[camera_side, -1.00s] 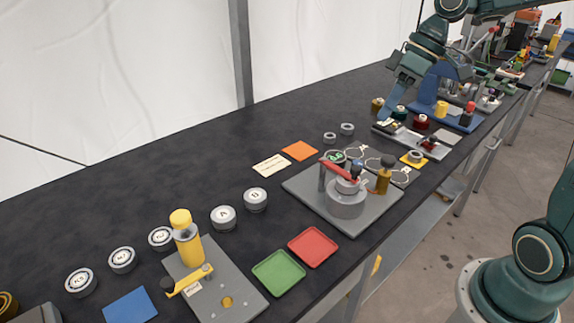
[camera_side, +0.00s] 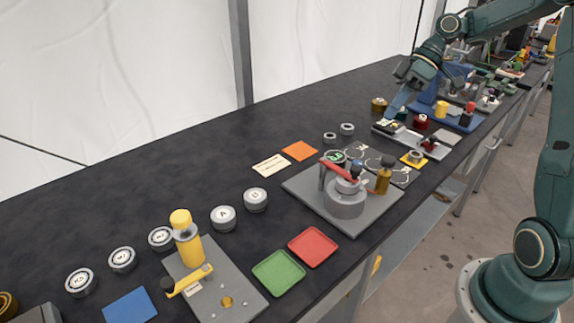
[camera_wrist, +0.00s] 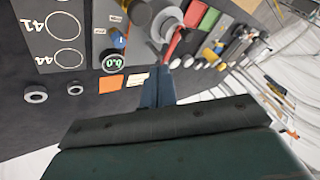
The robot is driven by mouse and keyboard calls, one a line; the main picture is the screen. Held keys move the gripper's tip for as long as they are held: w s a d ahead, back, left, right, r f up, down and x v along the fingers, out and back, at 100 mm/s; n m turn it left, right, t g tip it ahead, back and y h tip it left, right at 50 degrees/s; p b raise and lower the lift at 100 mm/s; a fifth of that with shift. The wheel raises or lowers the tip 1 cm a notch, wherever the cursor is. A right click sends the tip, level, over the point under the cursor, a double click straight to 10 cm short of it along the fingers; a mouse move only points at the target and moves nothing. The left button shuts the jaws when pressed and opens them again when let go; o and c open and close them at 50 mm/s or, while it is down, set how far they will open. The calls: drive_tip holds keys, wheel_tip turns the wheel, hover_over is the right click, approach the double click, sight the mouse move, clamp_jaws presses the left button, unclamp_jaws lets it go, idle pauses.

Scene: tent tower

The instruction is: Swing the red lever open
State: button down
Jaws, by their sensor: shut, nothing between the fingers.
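The red lever (camera_side: 339,168) sits on top of a round grey housing (camera_side: 345,204) on a grey plate, in the middle of the side view. It slants across the top of the housing. In the wrist view the red lever (camera_wrist: 173,46) shows just beyond my fingertips. My gripper (camera_side: 386,117) is shut and empty. In the side view it is up and to the right of the lever, apart from it. In the wrist view the blue fingers of my gripper (camera_wrist: 159,72) point toward the lever fixture.
A brass-coloured post (camera_side: 384,180) stands on the plate beside the lever. A round gauge with green digits (camera_wrist: 114,62) is close by. Red (camera_side: 313,247) and green (camera_side: 278,273) trays lie in front. Two grey rings are behind. The dark bench is clear at back left.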

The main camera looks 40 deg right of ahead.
drive_tip(key=shift+s+a+f, duration=0.1)
drive_tip(key=shift+a+f, duration=1.2)
drive_tip(key=shift+a, duration=0.25)
drive_tip(key=shift+s+a+f, duration=0.1)
drive_tip(key=shift+a+f, duration=1.2)
drive_tip(key=shift+a, duration=0.25)
drive_tip(key=shift+s+a+f, duration=0.1)
drive_tip(key=shift+a+f, duration=1.2)
drive_tip(key=shift+a, duration=0.25)
